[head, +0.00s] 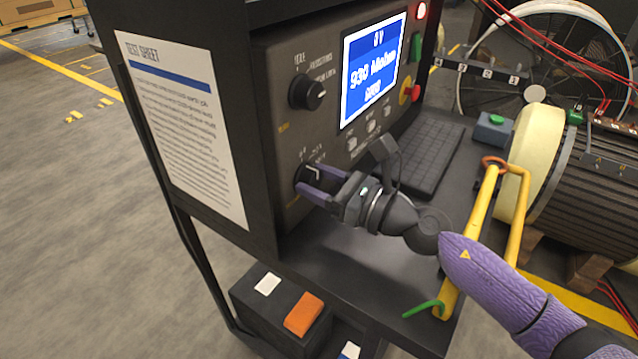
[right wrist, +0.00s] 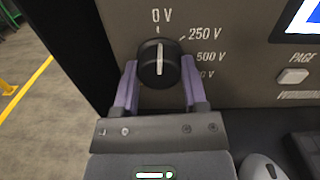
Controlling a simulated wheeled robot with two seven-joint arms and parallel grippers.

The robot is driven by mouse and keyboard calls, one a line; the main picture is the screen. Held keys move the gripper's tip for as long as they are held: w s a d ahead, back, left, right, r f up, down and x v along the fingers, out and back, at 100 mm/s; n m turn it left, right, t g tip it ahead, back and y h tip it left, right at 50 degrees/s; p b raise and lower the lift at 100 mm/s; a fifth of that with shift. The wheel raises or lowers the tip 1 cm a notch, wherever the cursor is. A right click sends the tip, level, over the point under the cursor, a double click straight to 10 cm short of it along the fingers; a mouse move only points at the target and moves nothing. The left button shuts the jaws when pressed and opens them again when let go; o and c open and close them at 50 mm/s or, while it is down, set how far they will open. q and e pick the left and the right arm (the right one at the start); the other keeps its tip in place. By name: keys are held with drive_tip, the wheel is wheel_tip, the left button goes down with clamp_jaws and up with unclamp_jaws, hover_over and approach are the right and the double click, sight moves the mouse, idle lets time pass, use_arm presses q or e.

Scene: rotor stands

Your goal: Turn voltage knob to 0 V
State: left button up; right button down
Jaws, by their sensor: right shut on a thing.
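The black voltage knob (right wrist: 158,64) is on the front panel of the tester, and its white pointer line points straight up at the 0 V mark in the right wrist view. The marks 250 V and 500 V run down to its right, with a lower one partly hidden. In the head view the knob (head: 308,177) is low on the panel. My right gripper (head: 322,180) has its purple fingers on either side of the knob, shut on it; the right wrist view shows the fingers (right wrist: 159,84) left and right of it. My left gripper is not in view.
Above is another black knob (head: 308,92) and a screen (head: 373,70) reading 0 V and 938 MOhm. A keyboard (head: 428,155) lies on the shelf behind my right wrist. Open floor lies at left.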

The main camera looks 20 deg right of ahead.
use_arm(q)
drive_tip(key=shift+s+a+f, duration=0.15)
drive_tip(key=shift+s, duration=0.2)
use_arm(e)
drive_tip(key=shift+n, duration=0.6)
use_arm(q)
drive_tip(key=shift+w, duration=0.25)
use_arm(e)
drive_tip(key=shift+c, duration=0.7)
unclamp_jaws()
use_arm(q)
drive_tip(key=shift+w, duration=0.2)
use_arm(e)
drive_tip(key=shift+s+d+f, duration=0.15)
drive_tip(key=shift+s+d, duration=0.1)
drive_tip(key=b+v, duration=0.2)
drive_tip(key=v, duration=0.6)
drive_tip(key=shift+s, duration=0.1)
drive_tip(key=shift+s+d, duration=0.3)
drive_tip(key=shift+s, duration=0.05)
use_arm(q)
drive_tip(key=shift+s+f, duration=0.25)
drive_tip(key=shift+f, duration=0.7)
